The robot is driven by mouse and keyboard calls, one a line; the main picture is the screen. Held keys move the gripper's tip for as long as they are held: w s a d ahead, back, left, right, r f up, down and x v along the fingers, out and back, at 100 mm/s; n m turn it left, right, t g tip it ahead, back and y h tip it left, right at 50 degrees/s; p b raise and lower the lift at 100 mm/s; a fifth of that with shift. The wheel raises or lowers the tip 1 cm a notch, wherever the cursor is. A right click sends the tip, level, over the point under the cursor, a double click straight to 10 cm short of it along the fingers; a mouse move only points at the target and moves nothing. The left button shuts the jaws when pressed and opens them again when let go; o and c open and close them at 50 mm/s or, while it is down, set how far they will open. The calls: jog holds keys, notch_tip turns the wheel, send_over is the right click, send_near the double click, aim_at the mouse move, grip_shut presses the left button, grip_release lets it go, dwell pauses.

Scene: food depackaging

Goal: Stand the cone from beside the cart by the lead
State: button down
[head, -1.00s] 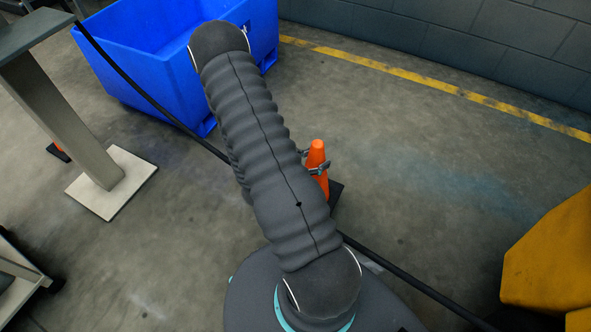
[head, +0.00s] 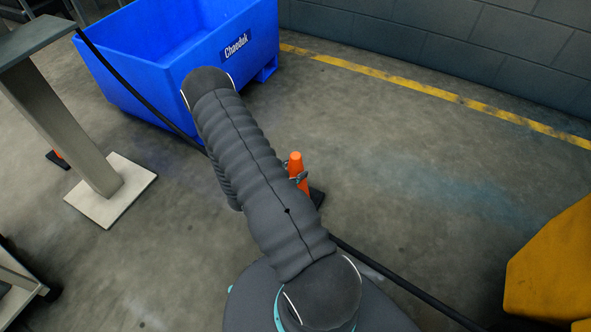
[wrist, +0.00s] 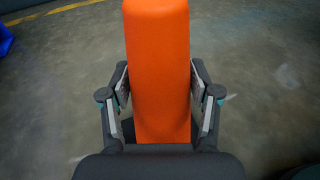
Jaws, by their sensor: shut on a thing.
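An orange cone (head: 297,172) with a dark base shows just right of my arm in the head view, upright or nearly so. It fills the middle of the wrist view (wrist: 157,70). My gripper (wrist: 160,100) is shut on the cone, one finger on each side of it. A black lead (head: 400,280) runs across the floor and passes behind my arm near the cone. Whether the cone's base touches the floor is not clear.
A blue bin (head: 150,60) stands at the back left. A grey post on a pale foot plate (head: 110,190) is at the left, with another orange cone (head: 57,155) partly hidden behind it. A yellow object (head: 555,265) is at the right.

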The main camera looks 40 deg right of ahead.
jog(key=shift+f, duration=0.15)
jog(key=shift+c, duration=1.2)
grip_release()
